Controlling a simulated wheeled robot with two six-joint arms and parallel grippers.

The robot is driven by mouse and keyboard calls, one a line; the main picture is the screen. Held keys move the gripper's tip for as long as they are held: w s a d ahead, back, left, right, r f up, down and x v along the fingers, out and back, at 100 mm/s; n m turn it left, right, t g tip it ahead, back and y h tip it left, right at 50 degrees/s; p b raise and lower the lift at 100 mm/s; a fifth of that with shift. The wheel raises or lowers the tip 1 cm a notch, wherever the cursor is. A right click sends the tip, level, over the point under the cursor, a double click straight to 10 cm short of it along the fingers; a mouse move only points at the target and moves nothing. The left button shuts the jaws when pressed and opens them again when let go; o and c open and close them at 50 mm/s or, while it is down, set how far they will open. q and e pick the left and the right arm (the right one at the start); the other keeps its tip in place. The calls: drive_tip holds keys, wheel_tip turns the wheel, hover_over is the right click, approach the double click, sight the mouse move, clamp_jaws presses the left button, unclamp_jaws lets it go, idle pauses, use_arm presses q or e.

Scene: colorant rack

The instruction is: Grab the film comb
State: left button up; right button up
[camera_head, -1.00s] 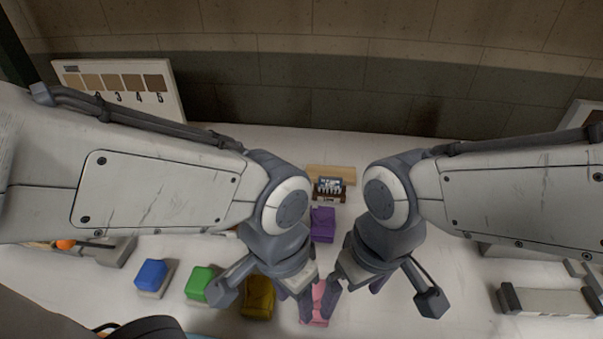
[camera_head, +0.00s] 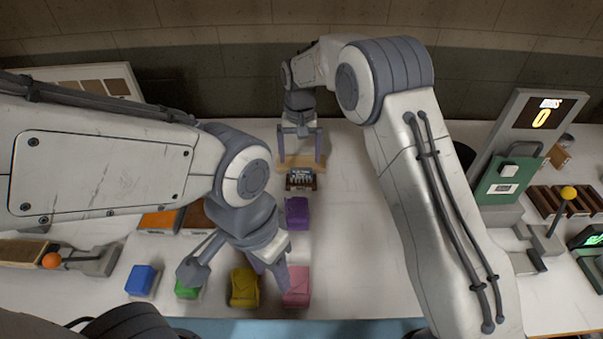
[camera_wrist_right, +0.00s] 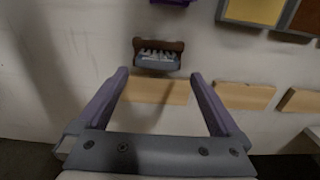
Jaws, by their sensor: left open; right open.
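The film comb, a small dark brown piece with a row of pale teeth (camera_head: 301,181), lies on the white table just in front of a tan wooden strip. It also shows in the right wrist view (camera_wrist_right: 158,56), just beyond my fingertips. My right gripper (camera_head: 301,158) is open and empty behind the comb, its fingers on either side of the strip. In the right wrist view its fingers (camera_wrist_right: 160,76) stand apart with the comb roughly centred ahead, not between them. My left gripper (camera_head: 270,277) is open above the table near the yellow and pink blocks.
A purple block (camera_head: 297,213) sits in front of the comb. Yellow (camera_head: 244,288), pink (camera_head: 297,287), green (camera_head: 187,290) and blue (camera_head: 141,280) blocks line the front. More tan strips (camera_wrist_right: 243,96) lie along the back. A counter display (camera_head: 541,117) stands at right.

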sight(301, 169)
wheel_tip(301, 169, down, 2)
drive_tip(key=shift+f, duration=0.1)
drive_tip(key=f+p, duration=0.1)
drive_tip(key=f, duration=0.2)
drive_tip(key=f+p, duration=0.1)
drive_tip(key=shift+s+d+f+p, duration=0.15)
drive_tip(key=shift+d+f+p, duration=0.1)
drive_tip(key=shift+f+p, duration=0.1)
drive_tip(key=shift+f, duration=0.45)
drive_tip(key=shift+c, duration=0.3)
drive_tip(key=c, duration=1.2)
drive_tip(key=shift+o, duration=0.2)
drive_tip(key=shift+r, duration=0.15)
